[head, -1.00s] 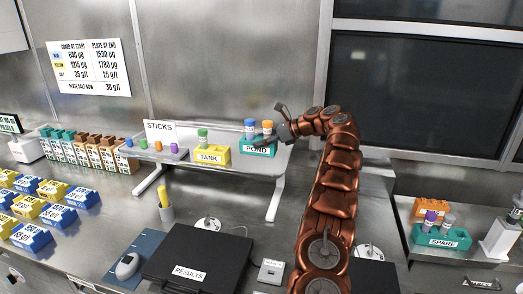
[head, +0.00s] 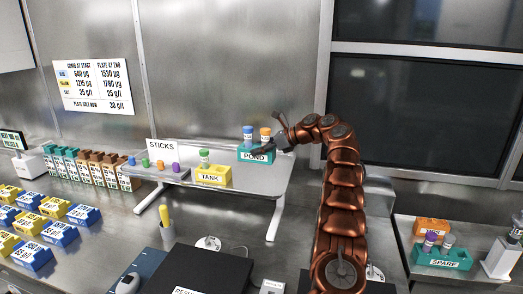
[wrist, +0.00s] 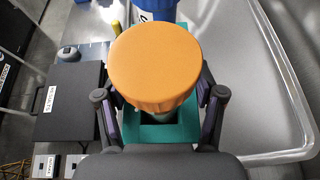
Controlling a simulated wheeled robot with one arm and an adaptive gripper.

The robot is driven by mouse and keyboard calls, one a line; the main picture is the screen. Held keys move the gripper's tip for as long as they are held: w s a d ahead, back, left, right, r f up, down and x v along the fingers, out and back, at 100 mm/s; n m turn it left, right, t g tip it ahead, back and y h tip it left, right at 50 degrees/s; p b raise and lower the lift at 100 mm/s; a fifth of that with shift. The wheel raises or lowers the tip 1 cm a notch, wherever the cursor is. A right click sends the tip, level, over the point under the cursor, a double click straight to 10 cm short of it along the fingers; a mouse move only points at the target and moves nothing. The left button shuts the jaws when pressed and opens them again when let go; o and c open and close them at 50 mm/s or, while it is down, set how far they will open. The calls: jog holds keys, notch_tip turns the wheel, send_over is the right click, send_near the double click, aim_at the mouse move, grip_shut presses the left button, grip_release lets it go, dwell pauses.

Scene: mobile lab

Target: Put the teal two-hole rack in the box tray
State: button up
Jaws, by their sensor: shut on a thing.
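The teal two-hole rack (head: 257,156), labelled POND, holds a blue-capped tube (head: 248,133) and an orange-capped tube (head: 265,135). My gripper (head: 270,150) is shut on this rack and holds it upright, a little above the right end of the raised metal stand. In the wrist view the orange cap (wrist: 154,66) covers much of the teal rack (wrist: 160,133), with my fingers on either side. The fingertip contact is hidden. I cannot tell which thing is the box tray. Another teal rack (head: 442,258), labelled SPARE, stands at the lower right.
The raised stand (head: 255,186) carries a yellow TANK rack (head: 213,175) with a green-capped tube. Several small coloured caps sit by the STICKS sign (head: 162,150). Rows of boxes stand at the left. An orange rack (head: 431,228) is behind SPARE.

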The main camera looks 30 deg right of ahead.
aim_at(256, 146)
jog(key=shift+w+a+r, duration=0.15)
jog(key=shift+w+r, duration=0.15)
jog(key=shift+r, duration=0.25)
jog(key=shift+w+a+r+m, duration=0.1)
jog(key=shift+w+r+m, duration=0.05)
jog(key=shift+r+m, duration=0.15)
jog(key=shift+h, duration=0.3)
jog(key=shift+w+a+r+t, duration=0.15)
jog(key=shift+w+r+t, duration=0.15)
jog(key=shift+t, duration=0.1)
dwell(0.4)
jog(key=shift+m, duration=0.3)
jog(key=shift+r+h, duration=0.15)
jog(key=shift+h, duration=0.15)
jog(key=shift+w+a+r, duration=0.1)
jog(key=shift+w+r, duration=0.1)
jog(key=shift+r, duration=0.25)
